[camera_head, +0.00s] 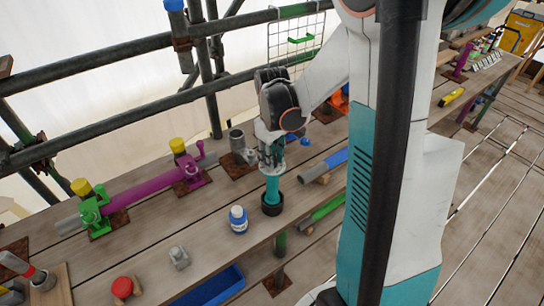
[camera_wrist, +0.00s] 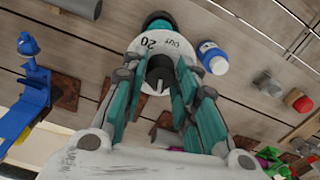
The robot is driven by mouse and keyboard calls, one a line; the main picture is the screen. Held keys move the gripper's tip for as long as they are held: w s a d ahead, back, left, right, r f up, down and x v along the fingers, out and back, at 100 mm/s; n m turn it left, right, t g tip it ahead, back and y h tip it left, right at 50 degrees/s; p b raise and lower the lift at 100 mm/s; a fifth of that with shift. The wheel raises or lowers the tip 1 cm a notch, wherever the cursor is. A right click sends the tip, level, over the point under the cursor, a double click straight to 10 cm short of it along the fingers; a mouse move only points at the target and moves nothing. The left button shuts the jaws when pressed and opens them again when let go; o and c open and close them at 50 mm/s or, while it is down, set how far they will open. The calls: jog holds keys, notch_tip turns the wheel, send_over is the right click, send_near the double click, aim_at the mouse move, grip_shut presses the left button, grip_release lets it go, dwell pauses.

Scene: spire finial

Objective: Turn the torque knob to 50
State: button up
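The torque tool (camera_head: 272,190) stands upright on the bench, with a teal body in a black round base. In the wrist view its white collar (camera_wrist: 136,43) carries the marks "20" and "OUT". The dark torque knob (camera_wrist: 160,68) with a light pointer line sits at its top. My gripper (camera_head: 270,158) is directly above the tool, pointing down. In the wrist view my gripper (camera_wrist: 160,78) has its teal-padded fingers on either side of the knob, spread apart. Whether the pads touch the knob is hard to tell.
A white bottle with a blue label (camera_head: 238,222) stands close left of the tool. A grey fitting (camera_head: 179,257), a red knob (camera_head: 122,287) and a blue tray (camera_head: 212,289) lie nearer the front. Purple and green clamps (camera_head: 150,190) and a pipe stub (camera_head: 238,143) are behind.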

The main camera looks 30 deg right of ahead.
jog(key=shift+o, duration=1.1)
jog(key=shift+r, duration=0.1)
notch_tip(320, 180, up, 12)
